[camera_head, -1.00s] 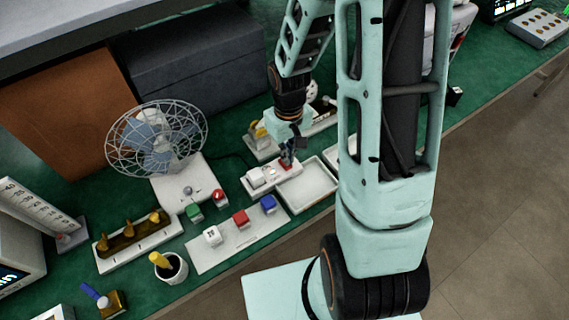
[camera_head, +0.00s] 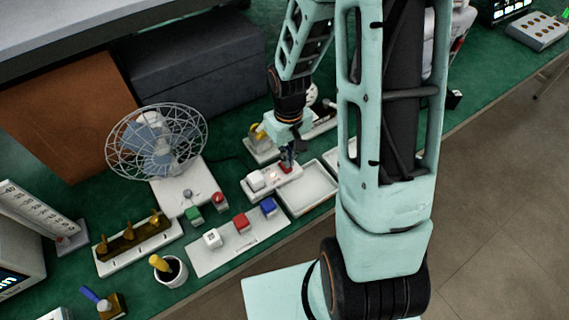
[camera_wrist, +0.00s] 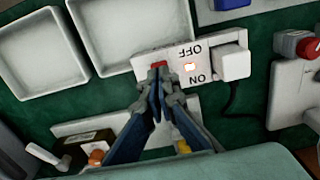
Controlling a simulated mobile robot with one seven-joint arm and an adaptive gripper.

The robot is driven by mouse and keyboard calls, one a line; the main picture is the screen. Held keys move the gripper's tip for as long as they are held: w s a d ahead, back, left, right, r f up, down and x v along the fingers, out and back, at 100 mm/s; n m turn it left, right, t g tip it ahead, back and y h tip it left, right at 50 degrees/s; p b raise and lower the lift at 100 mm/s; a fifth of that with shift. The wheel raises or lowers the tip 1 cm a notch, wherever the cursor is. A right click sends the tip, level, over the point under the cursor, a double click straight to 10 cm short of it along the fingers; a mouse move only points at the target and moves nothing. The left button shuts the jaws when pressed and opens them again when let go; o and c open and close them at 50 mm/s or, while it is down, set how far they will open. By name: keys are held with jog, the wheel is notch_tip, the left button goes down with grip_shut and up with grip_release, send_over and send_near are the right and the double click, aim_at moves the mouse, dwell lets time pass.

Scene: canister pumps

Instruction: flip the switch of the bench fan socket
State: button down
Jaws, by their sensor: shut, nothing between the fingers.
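In the head view the socket (camera_head: 262,192) lies right of the fan (camera_head: 160,142). My gripper (camera_wrist: 160,78) is shut and empty, with its fingertips right at the red switch and partly hiding it. I cannot tell whether they touch it or which way the switch is tilted. In the head view my gripper (camera_head: 288,162) points down over the socket's right end.
White trays (camera_head: 308,188) lie beside the socket. A white board (camera_head: 238,243) with coloured blocks is in front, and a red-knobbed button (camera_head: 219,198) stands near the fan base. Objects with a yellow part (camera_head: 257,132) stand behind my gripper.

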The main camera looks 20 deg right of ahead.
jog(key=shift+f+b, duration=1)
jog(key=shift+f, duration=0.15)
dwell(0.7)
jog(key=shift+r, duration=0.15)
notch_tip(320, 180, up, 7)
jog(key=p, duration=0.5)
jog(key=shift+p, duration=0.3)
